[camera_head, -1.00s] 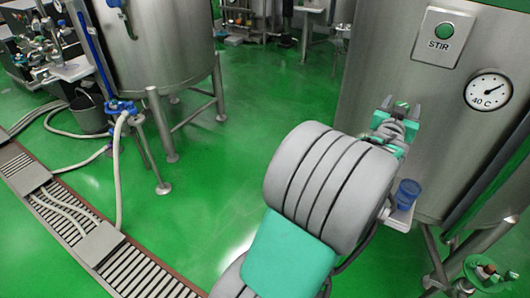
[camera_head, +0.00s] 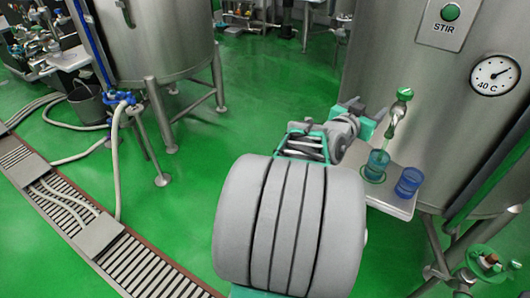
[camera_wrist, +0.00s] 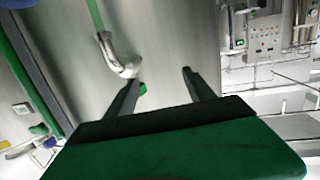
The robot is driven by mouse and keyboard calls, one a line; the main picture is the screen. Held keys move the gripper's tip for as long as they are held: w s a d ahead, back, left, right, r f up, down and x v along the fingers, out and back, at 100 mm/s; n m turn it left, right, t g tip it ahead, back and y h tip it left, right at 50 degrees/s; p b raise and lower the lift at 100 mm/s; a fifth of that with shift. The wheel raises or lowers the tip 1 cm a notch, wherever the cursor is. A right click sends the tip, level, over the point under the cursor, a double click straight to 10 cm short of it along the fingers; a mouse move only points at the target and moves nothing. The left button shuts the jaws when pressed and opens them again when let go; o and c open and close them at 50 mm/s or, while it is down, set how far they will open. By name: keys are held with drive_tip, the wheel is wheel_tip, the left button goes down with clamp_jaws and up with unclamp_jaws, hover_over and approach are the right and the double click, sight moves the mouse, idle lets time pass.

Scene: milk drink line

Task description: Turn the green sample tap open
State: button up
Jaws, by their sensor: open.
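The sample tap (camera_head: 394,122) is a metal spout with a green handle (camera_head: 404,94), on the front of the steel tank at the right. In the wrist view, the tap's pale metal body (camera_wrist: 117,58) is near the left fingertip, with a green strip (camera_wrist: 95,15) above it. My gripper (camera_head: 367,110) is open and empty, just left of the tap in the head view. Its two fingers (camera_wrist: 163,82) point towards the tank and stand apart. I cannot tell whether a finger touches the tap.
A white shelf (camera_head: 388,200) below the tap holds a green-rimmed cup (camera_head: 376,166) and a blue cup (camera_head: 409,182). The tank (camera_head: 440,130) bears a STIR button (camera_head: 450,12) and a dial (camera_head: 495,78).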

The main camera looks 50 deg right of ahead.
drive_tip(key=w+a+f+n+t+y+b, duration=0.2)
drive_tip(key=w+a+f+n+y, duration=0.1)
drive_tip(key=w+a+f, duration=0.4)
drive_tip(key=w+a+f+n+t+y+b, duration=0.2)
drive_tip(key=w+a+f, duration=0.5)
drive_tip(key=w+a, duration=0.5)
drive_tip(key=a+n+t+y, duration=0.1)
drive_tip(key=n+y, duration=0.1)
drive_tip(key=y, duration=0.1)
drive_tip(key=shift+a+y, duration=0.3)
drive_tip(key=shift+d, duration=0.1)
